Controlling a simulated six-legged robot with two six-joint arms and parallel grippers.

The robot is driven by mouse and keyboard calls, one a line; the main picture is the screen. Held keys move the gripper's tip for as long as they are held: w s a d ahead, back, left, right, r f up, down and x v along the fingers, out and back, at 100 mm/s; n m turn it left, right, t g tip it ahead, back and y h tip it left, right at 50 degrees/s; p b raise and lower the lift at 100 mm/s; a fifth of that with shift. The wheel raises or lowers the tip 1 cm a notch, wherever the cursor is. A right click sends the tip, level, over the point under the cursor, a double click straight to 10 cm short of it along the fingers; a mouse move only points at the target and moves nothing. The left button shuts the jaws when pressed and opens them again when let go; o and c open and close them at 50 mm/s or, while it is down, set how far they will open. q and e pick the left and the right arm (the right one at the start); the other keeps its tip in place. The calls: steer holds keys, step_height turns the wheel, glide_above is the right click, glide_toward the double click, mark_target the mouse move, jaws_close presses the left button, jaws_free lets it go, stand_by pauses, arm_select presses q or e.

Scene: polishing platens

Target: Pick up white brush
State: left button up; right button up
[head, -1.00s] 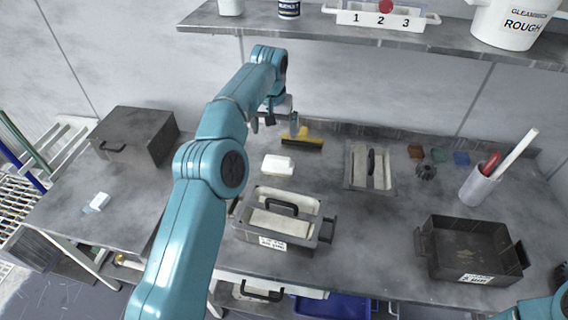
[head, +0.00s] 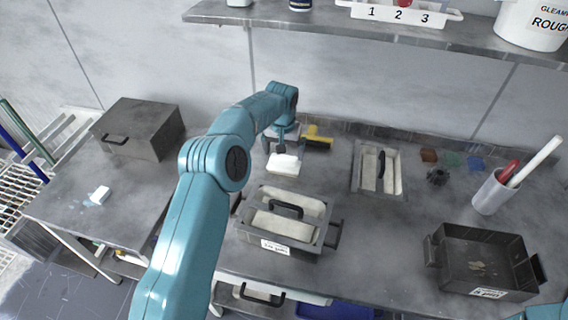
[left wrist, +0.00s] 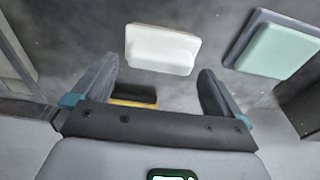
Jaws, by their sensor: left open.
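The white brush (head: 285,165), a small pale block with a raised ridge, lies on the grey worktop behind the lidded grey box. In the left wrist view the white brush (left wrist: 162,48) lies flat beyond the fingertips, roughly centred between them. My left gripper (head: 283,150) is open and empty, just above and behind the brush in the head view. It also shows in the left wrist view (left wrist: 160,72), with its two dark fingers apart. I cannot tell whether it touches the brush. My right gripper is not in view; only part of my right arm shows at bottom right.
A yellow and black brush (head: 318,138) lies close behind the gripper. The grey box with a handle (head: 275,243) stands in front, another grey tray (head: 360,180) to the right. A green-topped block (left wrist: 275,45) shows in the wrist view. A shelf (head: 330,28) hangs above.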

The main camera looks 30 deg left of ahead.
mark_target(284, 156)
arm_select(q)
steer(key=f, duration=0.3)
steer(key=f+p, duration=0.1)
steer(key=shift+w+a+f, duration=0.15)
steer(key=shift+w, duration=0.2)
steer(key=shift+f, duration=0.6)
steer(key=c, duration=0.7)
steer(key=shift+r, duration=0.2)
step_height(284, 156, up, 9)
steer(key=shift+w+f, duration=0.1)
steer(key=shift+f, duration=0.05)
steer(key=shift+r+p, duration=2.55)
steer(key=shift+r, duration=2.95)
